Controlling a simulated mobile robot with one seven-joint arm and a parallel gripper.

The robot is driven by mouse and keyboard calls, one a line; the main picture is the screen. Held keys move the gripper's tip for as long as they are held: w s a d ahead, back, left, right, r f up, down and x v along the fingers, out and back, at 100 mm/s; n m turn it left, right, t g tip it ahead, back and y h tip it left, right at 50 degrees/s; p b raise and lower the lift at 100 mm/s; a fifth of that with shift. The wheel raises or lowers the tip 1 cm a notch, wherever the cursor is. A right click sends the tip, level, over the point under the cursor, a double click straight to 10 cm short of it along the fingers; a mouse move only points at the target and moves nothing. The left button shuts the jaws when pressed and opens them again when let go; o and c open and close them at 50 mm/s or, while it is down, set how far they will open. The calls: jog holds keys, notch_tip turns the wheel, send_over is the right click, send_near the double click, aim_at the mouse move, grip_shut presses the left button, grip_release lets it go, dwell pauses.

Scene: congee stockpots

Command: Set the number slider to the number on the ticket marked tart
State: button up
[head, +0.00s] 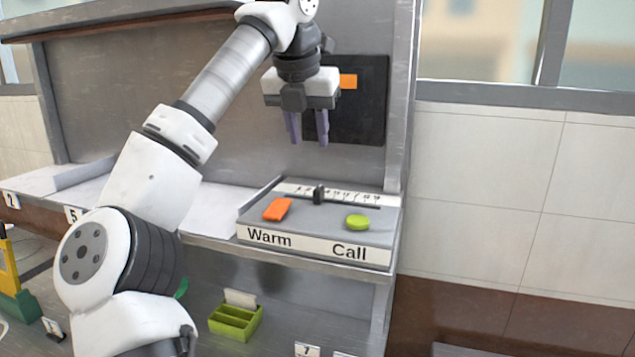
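The number slider is a white scale strip (350,196) along the back of a grey control box, with a dark upright knob (318,195) left of its middle. The scale's numbers are too small to read. My gripper (308,142) points down above and behind the box, in front of the back wall, clear of the knob. Its two purple fingers are apart with nothing between them. No ticket marked tart can be made out. An orange tag (348,82) on a black board is partly behind my gripper, with no readable writing.
The box (318,250), labelled Warm and Call, bears an orange rocker (277,209) and a green button (357,222). A green divided bin (236,322) sits below.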

aim_at(318, 189)
jog(key=p+x, duration=0.2)
jog(key=x, duration=1.1)
jog(key=shift+d+r, duration=0.1)
jog(key=shift+d, duration=0.1)
grip_shut()
